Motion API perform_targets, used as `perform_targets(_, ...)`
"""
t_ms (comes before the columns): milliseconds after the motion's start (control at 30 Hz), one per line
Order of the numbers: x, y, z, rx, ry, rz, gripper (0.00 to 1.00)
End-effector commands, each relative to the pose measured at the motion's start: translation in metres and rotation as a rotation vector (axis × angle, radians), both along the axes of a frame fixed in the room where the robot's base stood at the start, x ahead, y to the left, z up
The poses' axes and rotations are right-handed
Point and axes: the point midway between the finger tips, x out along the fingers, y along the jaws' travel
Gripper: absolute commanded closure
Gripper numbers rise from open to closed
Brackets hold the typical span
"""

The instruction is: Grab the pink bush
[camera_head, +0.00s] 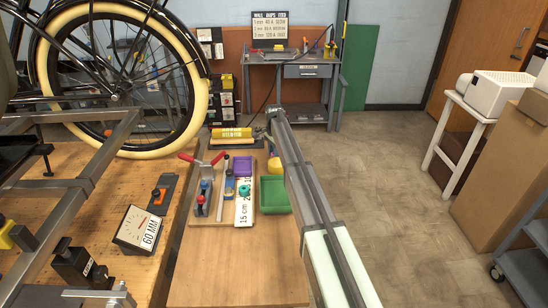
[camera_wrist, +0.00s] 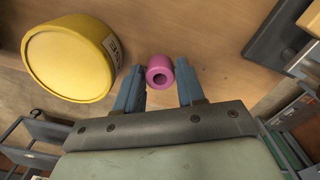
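The pink bush (camera_wrist: 160,72) is a short, thick ring with a dark hole, seen against a wooden surface in the wrist view. Its hole faces the camera. My gripper (camera_wrist: 160,68) has its two blue-grey fingers apart, one on each side of the bush. A narrow gap seems to show between the bush and each finger, so it does not look gripped. I cannot tell how far the bush is from the fingertips in depth. In the head view my arm covers much of this area, and I cannot make out the bush there.
A large yellow round container (camera_wrist: 70,58) stands close to the left finger in the wrist view. In the head view, a green tray (camera_head: 274,195), a purple bin (camera_head: 242,166) and a tool board (camera_head: 205,218) lie left of my arm. The bench front (camera_head: 235,270) is bare.

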Motion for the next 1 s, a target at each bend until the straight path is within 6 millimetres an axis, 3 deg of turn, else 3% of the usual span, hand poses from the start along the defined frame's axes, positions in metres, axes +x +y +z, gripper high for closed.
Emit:
perform_targets(367,0.000,0.000,0.000,0.000,0.000,0.000,0.98)
perform_targets(667,0.000,0.000,0.004,0.000,0.000,0.000,0.98)
perform_targets(1000,0.001,0.000,0.056,0.000,-0.002,0.000,0.98)
